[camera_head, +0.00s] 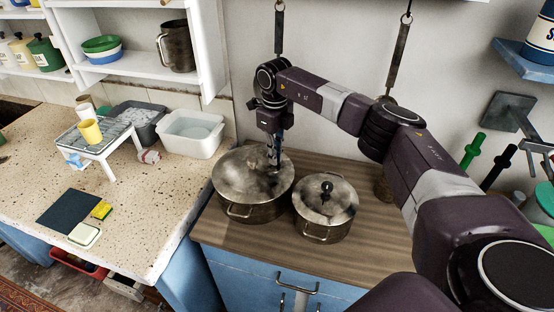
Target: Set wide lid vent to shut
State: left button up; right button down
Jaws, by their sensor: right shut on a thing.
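The wide lid (238,172) sits on the larger metal pot (262,212) on the wooden worktop. My right gripper (273,166) reaches down from above onto the right part of this lid. Its fingers are shut on a small part of the lid, at the vent. The fingers hide that part, so I cannot tell the vent's setting. My left gripper is not in view.
A smaller lidded pot (325,225) stands close on the right of the wide one. A white tub (192,133) and a small white rack (97,140) stand on the speckled counter to the left. Utensils hang on the wall behind my arm.

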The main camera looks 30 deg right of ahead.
jog(key=shift+w+a+n, duration=0.1)
jog(key=shift+n, duration=0.6)
jog(key=shift+b, duration=0.3)
jog(key=c, duration=2.1)
grip_release()
jog(key=shift+r, duration=0.15)
notch_tip(320, 180, up, 12)
jog(key=shift+f, duration=0.1)
jog(key=shift+f, duration=0.1)
